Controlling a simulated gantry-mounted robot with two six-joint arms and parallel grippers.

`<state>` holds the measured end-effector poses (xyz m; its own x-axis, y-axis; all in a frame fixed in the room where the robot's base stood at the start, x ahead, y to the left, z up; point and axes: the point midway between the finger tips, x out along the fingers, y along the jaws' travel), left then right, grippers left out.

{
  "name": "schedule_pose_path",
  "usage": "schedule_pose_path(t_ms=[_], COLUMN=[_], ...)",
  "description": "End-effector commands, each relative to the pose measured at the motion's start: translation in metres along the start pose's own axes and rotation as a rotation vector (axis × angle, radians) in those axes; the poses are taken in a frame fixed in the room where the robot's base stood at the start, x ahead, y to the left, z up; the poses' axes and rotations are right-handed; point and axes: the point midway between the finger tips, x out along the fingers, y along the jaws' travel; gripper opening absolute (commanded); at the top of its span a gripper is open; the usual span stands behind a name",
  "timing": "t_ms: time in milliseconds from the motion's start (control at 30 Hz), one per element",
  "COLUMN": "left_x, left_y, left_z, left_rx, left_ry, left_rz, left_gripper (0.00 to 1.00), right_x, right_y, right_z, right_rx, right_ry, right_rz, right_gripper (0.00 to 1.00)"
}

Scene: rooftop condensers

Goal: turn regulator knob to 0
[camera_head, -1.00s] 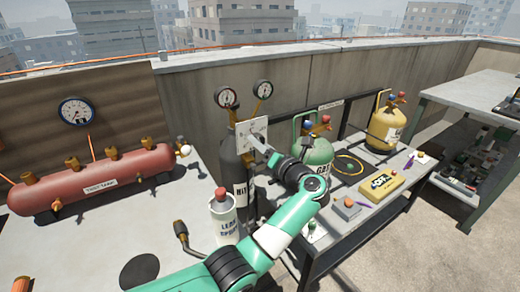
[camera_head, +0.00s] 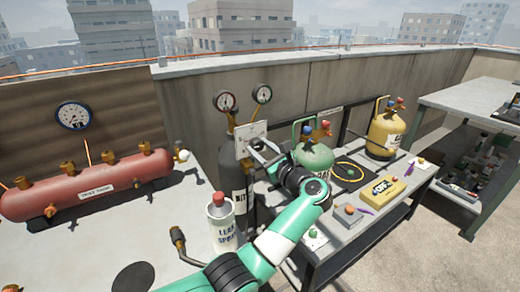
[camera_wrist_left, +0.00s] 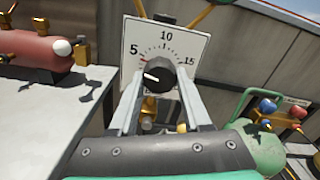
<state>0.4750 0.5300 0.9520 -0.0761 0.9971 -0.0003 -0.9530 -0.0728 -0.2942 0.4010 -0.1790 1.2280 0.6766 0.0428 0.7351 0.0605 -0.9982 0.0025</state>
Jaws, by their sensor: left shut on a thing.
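The regulator knob (camera_wrist_left: 160,78) is black and round with a white pointer line. It sits in front of a white square dial plate (camera_wrist_left: 185,45) marked 5, 10 and 15. The pointer points left and slightly up, below the 5; no 0 label is visible. In the head view the dial plate (camera_head: 246,133) stands by the dark nitrogen cylinder (camera_head: 238,170), under two gauges. My left gripper (camera_head: 263,150) reaches the plate. In the left wrist view its fingers (camera_wrist_left: 160,90) stand on either side of the knob, shut on it. My right gripper is not in view.
A red tank (camera_head: 100,185) and a leak spray can (camera_head: 222,225) stand left of my arm. Green (camera_head: 314,160) and yellow (camera_head: 385,132) cylinders stand right, behind a yellow box (camera_head: 382,190) on the bench. A concrete parapet (camera_head: 300,85) runs behind.

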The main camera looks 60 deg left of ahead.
Motion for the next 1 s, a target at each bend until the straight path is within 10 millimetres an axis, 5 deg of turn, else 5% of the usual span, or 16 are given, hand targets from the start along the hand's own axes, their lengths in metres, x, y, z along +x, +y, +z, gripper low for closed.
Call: schedule_pose_path(t_ms=[1000], left_x=[-0.0002], left_y=[-0.0027], left_z=[0.0028], left_rx=[-0.897], left_ry=[-0.002], left_rz=[-0.001], left_gripper=[0.0], right_x=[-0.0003], right_y=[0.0], right_z=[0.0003], right_rx=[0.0], right_ry=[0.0], right_rz=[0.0], right_gripper=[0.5])
